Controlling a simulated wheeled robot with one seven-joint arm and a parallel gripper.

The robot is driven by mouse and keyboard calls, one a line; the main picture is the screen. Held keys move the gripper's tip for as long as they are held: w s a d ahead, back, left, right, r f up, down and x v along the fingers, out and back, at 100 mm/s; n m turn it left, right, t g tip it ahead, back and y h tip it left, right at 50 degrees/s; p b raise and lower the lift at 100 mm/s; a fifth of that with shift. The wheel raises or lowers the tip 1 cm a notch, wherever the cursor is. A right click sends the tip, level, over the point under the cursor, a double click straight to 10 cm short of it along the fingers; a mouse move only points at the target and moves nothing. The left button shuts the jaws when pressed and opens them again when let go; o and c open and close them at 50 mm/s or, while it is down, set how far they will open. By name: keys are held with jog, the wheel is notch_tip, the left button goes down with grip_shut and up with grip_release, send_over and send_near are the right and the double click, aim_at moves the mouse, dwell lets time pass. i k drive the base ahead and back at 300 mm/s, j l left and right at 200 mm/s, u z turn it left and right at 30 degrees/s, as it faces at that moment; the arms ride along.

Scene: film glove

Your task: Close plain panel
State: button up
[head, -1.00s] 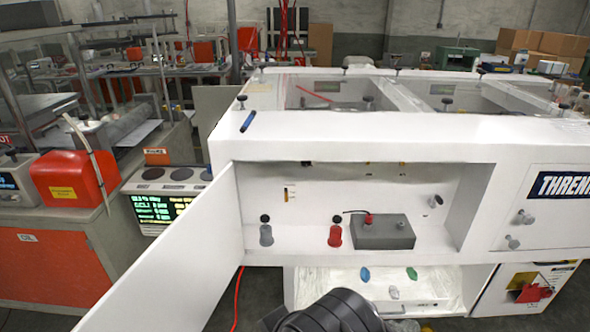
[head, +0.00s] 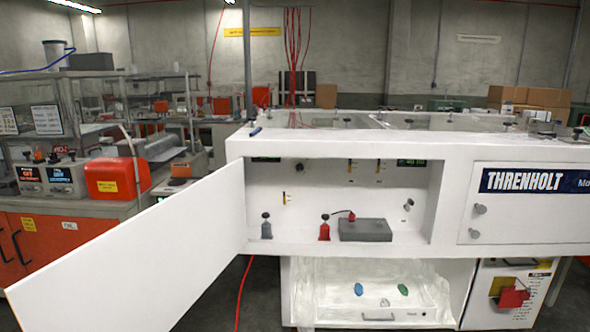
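The plain white panel (head: 150,245) is hinged at the left side of the white cabinet (head: 340,148). It stands wide open, swung out to the left and toward me. The opening behind it shows a grey bottle-like item (head: 266,228), a red one (head: 324,230) and a grey box (head: 365,230) with a small red part on top. A second panel (head: 530,205), marked THRENHOLT and with two grey knobs, lies flat on the cabinet front at the right. My gripper is not in view.
Below the opening is a lined white drawer or tray (head: 385,310) holding blue and green pieces. A red cable (head: 242,290) hangs to the floor. An orange-fronted bench (head: 60,245) with a red box (head: 115,178) stands at the left, behind the open panel.

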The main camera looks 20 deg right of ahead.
aim_at(143, 274)
jog(key=k+z, duration=0.1)
jog(key=i+j+z, duration=0.15)
jog(key=j+z, duration=0.2)
jog(key=j, duration=0.75)
jog(key=j+z, duration=0.3)
jog(key=j, duration=0.8)
jog(key=k+j+z, duration=0.1)
jog(key=j+z, duration=0.25)
jog(key=j, duration=0.75)
jog(key=i+j+u, duration=0.1)
jog(key=j, duration=0.3)
jog(key=i+j+u, duration=0.1)
jog(key=i+j, duration=0.15)
jog(key=j, duration=0.15)
jog(key=i+j, duration=0.2)
jog(key=j, duration=0.2)
jog(key=i+j+z, duration=0.1)
jog(key=j, duration=0.3)
jog(key=i, duration=0.1)
